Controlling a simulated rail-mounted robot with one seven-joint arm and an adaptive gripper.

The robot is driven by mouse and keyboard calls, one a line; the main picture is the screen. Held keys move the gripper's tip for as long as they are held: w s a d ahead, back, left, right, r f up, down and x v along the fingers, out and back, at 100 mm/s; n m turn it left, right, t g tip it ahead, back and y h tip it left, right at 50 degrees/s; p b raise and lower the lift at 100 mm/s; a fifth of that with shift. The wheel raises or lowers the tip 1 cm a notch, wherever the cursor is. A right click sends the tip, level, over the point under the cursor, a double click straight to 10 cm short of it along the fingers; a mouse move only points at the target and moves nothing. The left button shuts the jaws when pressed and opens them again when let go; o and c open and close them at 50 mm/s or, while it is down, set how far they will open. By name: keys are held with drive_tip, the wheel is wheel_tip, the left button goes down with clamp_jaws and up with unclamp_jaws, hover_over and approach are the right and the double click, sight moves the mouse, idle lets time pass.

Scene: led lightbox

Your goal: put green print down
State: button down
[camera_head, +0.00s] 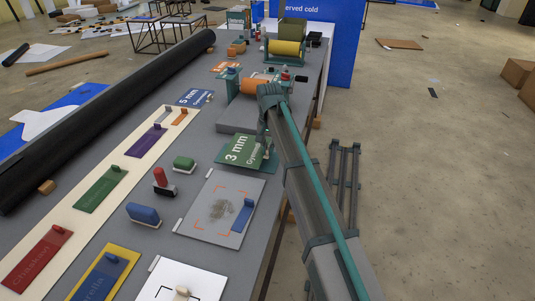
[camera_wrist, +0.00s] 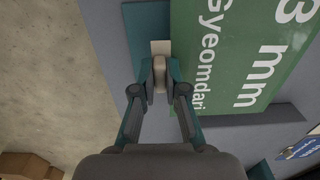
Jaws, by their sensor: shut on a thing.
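The green print (camera_head: 240,151), lettered "3 mm Gyeomdari", is at the middle of the bench, at the front of a raised grey block. My gripper (camera_head: 265,144) comes down at its right edge. In the wrist view my gripper (camera_wrist: 160,75) is shut on a small beige tab beside the green print (camera_wrist: 235,60). The fingers hide part of the tab. A teal piece (camera_wrist: 146,30) lies by the tab, partly under the print's edge. I cannot tell whether the print touches the surface below.
A grey plate (camera_head: 189,221) with orange corner marks and a blue-handled piece (camera_head: 243,214) lies in front. Green (camera_head: 184,164), red (camera_head: 160,181) and blue (camera_head: 143,215) handled blocks stand to the left. A cream strip (camera_head: 133,179) holds colored plates. A roller stand (camera_head: 285,50) is behind.

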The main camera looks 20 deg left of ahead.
drive_tip(key=shift+w+a+f+p, duration=0.1)
drive_tip(key=shift+f+p, duration=0.1)
drive_tip(key=shift+f, duration=0.7)
drive_tip(key=shift+w+a+f+p, duration=0.1)
drive_tip(key=shift+f+p, duration=0.1)
drive_tip(key=shift+f, duration=0.7)
drive_tip(key=shift+f, duration=0.15)
drive_tip(key=c, duration=1.2)
unclamp_jaws()
wheel_tip(320, 180, up, 12)
drive_tip(key=b, duration=0.2)
drive_tip(key=shift+d+b, duration=0.1)
drive_tip(key=shift+b, duration=0.2)
drive_tip(key=shift+r, duration=0.2)
